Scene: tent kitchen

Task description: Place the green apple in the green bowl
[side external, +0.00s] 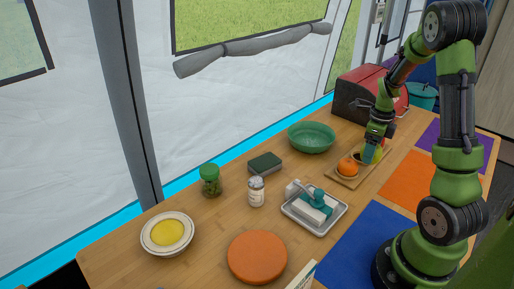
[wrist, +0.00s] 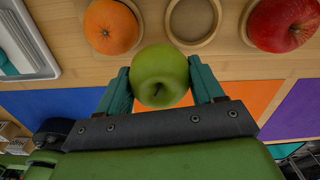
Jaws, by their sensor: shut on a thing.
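My gripper (wrist: 160,92) is shut on the green apple (wrist: 159,72), which sits between its two teal fingers in the wrist view. In the side view my gripper (side external: 371,152) is low over the wooden fruit board, and the apple shows only partly beside it. The green bowl (side external: 312,137) stands upright on the table near the tent wall, left of my gripper, and looks empty. The bowl is not in the wrist view.
The wooden board (side external: 345,180) holds an orange (side external: 347,167); a red apple (wrist: 283,24) and an empty round recess (wrist: 193,20) show in the wrist view. A sponge (side external: 265,163), a jar (side external: 210,179), a shaker (side external: 256,190) and a butter tray (side external: 314,208) stand left.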

